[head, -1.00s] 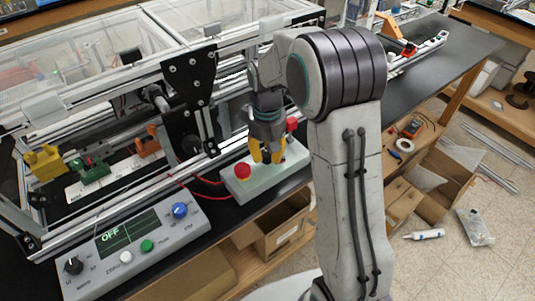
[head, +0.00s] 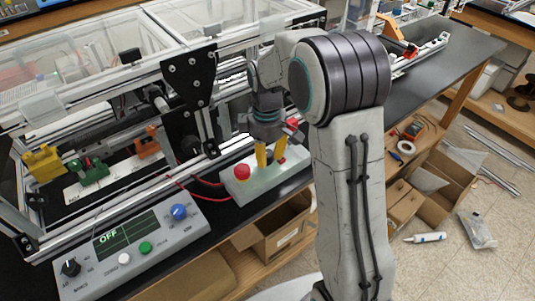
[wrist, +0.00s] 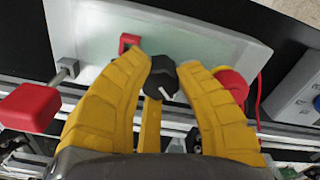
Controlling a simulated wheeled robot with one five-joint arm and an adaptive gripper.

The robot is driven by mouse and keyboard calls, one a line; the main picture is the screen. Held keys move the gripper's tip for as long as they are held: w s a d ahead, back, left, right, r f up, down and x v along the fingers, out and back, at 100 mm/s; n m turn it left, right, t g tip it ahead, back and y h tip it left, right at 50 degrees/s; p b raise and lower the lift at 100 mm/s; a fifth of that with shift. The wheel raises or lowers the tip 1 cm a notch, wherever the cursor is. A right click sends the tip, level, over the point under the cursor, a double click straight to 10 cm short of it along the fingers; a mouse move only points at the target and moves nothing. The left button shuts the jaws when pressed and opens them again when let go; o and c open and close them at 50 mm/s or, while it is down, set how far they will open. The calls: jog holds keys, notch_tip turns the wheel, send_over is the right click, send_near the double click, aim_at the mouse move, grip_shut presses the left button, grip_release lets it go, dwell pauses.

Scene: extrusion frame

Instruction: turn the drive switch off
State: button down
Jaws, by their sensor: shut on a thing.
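A pale green switch box (head: 262,186) lies on the black bench; its face fills the top of the wrist view (wrist: 205,38). A black rotary knob (wrist: 160,78) with a white pointer mark is on it. I take this for the drive switch. My gripper (wrist: 166,72) has its yellow fingers shut on the knob, one on each side. It also shows in the head view (head: 271,155), where the fingers hide the knob. The pointer slants toward lower right in the wrist view. A red mushroom button (head: 242,171) sits beside the gripper, close to a finger in the wrist view (wrist: 232,84).
A small red switch (wrist: 130,42) and a red-handled lever (wrist: 30,107) are close to the fingers. A grey control panel (head: 165,244) with a display reading OFF (head: 108,237) stands at the lower left. Aluminium extrusion rails run behind the box.

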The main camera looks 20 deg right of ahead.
aim_at(266, 153)
jog(key=shift+f, duration=0.1)
dwell(0.5)
jog(key=c, duration=0.9)
grip_release()
jog(key=shift+a, duration=0.1)
notch_tip(266, 153, up, 12)
jog(key=shift+r, duration=0.1)
